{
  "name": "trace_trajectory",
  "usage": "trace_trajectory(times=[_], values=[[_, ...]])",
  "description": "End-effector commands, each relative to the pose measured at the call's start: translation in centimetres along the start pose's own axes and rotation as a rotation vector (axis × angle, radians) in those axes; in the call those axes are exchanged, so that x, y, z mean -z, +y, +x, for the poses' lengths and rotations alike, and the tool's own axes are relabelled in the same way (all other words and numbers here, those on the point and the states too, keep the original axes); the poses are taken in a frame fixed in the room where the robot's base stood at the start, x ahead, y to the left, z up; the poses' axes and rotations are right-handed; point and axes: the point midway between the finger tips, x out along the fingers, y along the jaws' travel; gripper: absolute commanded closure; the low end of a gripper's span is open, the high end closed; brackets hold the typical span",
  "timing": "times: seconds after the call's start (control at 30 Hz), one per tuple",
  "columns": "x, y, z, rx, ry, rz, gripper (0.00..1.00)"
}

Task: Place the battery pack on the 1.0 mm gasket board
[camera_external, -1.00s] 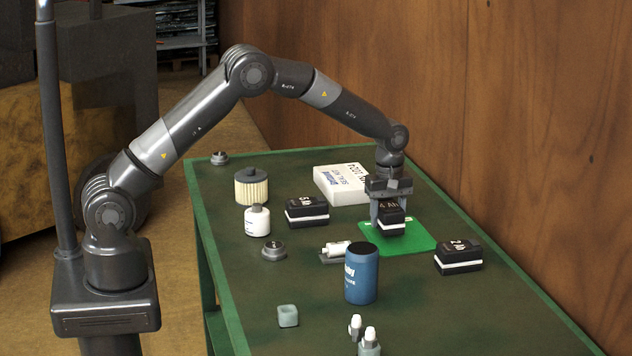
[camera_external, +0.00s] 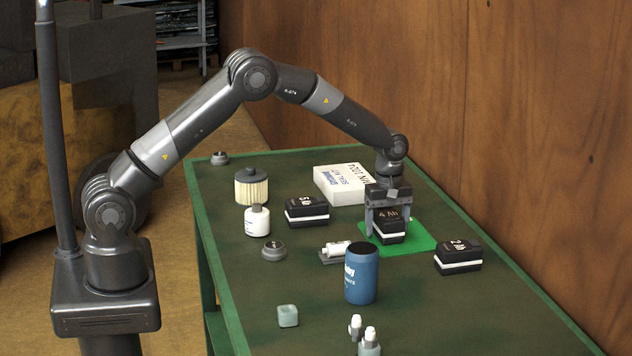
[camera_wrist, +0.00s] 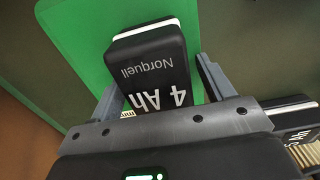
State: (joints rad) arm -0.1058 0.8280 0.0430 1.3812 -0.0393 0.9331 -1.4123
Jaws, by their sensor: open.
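The black battery pack marked 4 Ah (camera_external: 391,226), with a white stripe, sits on the green gasket board (camera_external: 420,240), and shows large in the wrist view (camera_wrist: 152,65). My gripper (camera_external: 388,219) is above it with jaws open, one finger on either side. In the wrist view, gaps show between the fingers (camera_wrist: 160,90) and the pack. The green board (camera_wrist: 75,75) extends beyond the pack there; its printing is mostly hidden, so I cannot read its thickness.
A 2 Ah pack (camera_external: 458,257) stands right of the board and a 5 Ah pack (camera_external: 307,211) left of it. A blue can (camera_external: 361,275) stands in front. A white box (camera_external: 342,184) lies behind. Small bottles (camera_external: 369,338) stand at the front.

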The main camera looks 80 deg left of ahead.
Motion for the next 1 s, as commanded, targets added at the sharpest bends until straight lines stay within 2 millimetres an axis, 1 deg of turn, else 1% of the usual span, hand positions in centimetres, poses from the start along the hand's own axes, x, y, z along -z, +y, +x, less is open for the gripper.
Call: trace_trajectory(times=[0.07,0.17,0.27,0.5,0.6,0.73,0.93,1.0], values=[[0.0,0.0,-0.3,-0.001,0.000,0.000,0.26],[0.0,0.0,-1.3,-0.001,0.000,0.000,0.26],[0.0,0.1,-3.2,-0.004,0.001,0.000,0.26],[0.0,0.1,-8.5,-0.004,0.000,0.000,0.26],[0.0,0.1,-10.1,-0.003,0.000,-0.001,0.26],[0.0,0.0,-11.6,-0.001,0.000,-0.001,0.26],[0.0,-0.1,-12.5,-0.002,0.000,0.003,0.26],[-0.1,-0.4,-13.1,-0.008,0.000,0.018,0.26]])
